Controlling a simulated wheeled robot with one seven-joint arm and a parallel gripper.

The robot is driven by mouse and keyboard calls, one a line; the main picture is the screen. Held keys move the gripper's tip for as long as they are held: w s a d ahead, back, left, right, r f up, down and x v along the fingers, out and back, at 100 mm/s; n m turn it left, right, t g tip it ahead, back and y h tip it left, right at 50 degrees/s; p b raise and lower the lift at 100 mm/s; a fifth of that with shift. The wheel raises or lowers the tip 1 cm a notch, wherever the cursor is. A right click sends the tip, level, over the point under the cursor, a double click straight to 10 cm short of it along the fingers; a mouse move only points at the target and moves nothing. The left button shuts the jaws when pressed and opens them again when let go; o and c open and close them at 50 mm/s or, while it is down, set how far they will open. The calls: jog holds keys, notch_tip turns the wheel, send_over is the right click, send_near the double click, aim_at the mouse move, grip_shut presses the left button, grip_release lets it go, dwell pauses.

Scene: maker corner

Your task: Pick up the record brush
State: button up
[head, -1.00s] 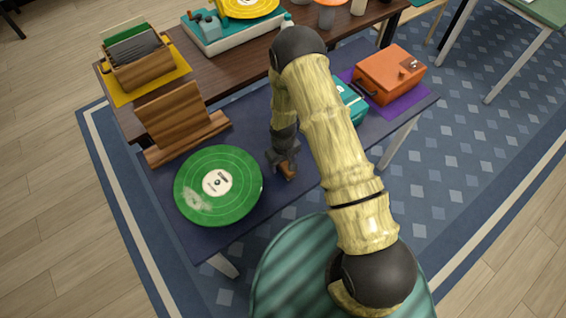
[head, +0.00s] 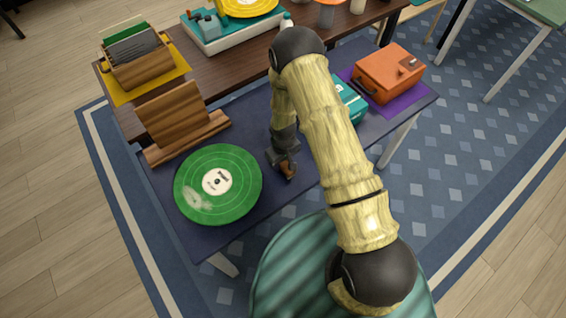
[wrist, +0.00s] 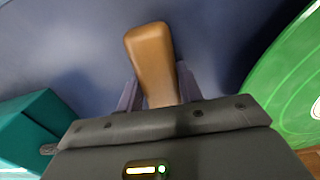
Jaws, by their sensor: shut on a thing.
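The record brush (wrist: 150,60) shows in the wrist view as a smooth brown wooden block between the two fingers of my gripper (wrist: 158,92). My gripper is shut on it. In the head view my gripper (head: 286,172) is over the dark blue table to the right of the green record, and a small brown part of the brush (head: 288,170) shows at the fingertips. I cannot tell whether the brush touches the table. Its underside is hidden.
A green record (head: 228,204) with a pale smudge lies left of my gripper. A wooden stand (head: 174,118) is behind it. A teal box (head: 350,103) and an orange case (head: 388,73) are to the right. The dark blue table (head: 222,240) is clear near its front edge.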

notch_tip(320, 180, up, 10)
jog(key=shift+b, duration=0.8)
